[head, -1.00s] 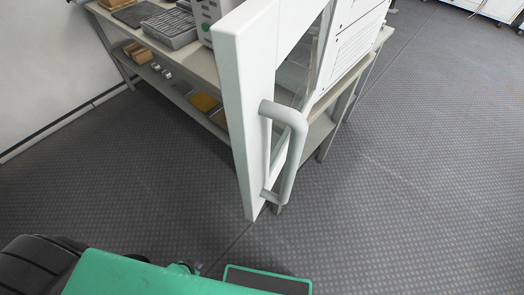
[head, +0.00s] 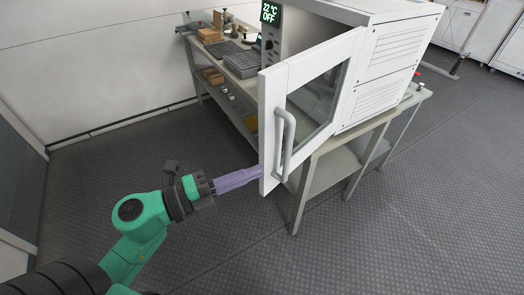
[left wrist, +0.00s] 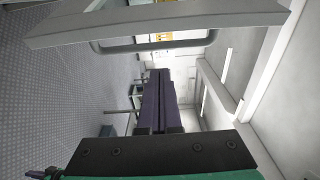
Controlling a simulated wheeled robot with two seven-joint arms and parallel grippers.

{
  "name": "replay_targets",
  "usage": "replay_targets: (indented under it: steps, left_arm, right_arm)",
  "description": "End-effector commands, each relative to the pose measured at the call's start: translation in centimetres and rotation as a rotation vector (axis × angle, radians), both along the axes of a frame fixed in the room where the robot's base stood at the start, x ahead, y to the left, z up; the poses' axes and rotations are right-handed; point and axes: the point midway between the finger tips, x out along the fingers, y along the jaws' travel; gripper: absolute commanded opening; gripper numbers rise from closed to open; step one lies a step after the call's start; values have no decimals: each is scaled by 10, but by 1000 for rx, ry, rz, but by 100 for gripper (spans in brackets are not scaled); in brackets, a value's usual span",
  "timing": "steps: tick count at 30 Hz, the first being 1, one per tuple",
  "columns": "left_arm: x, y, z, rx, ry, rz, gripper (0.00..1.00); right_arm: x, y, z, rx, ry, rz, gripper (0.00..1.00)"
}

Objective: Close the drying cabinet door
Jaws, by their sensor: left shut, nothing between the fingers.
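The drying cabinet (head: 395,75) stands on a table, its white door (head: 350,115) swung open toward me. The door has a glass window and a grey bar handle (head: 285,145) near its free edge. My left gripper (head: 258,174) comes from the left at the door's lower free edge. Its purple fingers are shut and empty; their tips meet or pass behind that edge in the head view, and I cannot tell if they touch. In the left wrist view the fingers (left wrist: 158,95) point toward the handle (left wrist: 155,45), with the door frame (left wrist: 160,22) across the top.
The table (head: 330,145) carries the cabinet, with trays (head: 243,60) and small items to its left. A lower shelf holds several objects. A wall (head: 80,70) runs along the left. The dark floor in front and to the right is clear.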

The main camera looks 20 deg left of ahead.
Motion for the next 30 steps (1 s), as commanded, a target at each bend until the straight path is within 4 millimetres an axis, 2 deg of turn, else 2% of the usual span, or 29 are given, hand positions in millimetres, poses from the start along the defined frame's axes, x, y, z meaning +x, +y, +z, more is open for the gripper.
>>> replay_targets:
  steps: [1, 8, 16, 30]
  left_arm:
    - [8, -8, 8, -1, -4, -3, 0]
    - [46, -43, 8, -2, -4, 2, 0]
    - [62, -11, 2, -1, 1, 4, 0]
    - [63, -6, -1, -1, 0, -4, 0]
  right_arm:
    - [2, 3, 11, 4, -3, 0, 0]
    - [0, 0, 36, 0, 0, 2, 0]
    - [-5, -7, 42, -11, 10, 3, 0]
    - [-5, -7, 39, -11, 10, 2, 0]
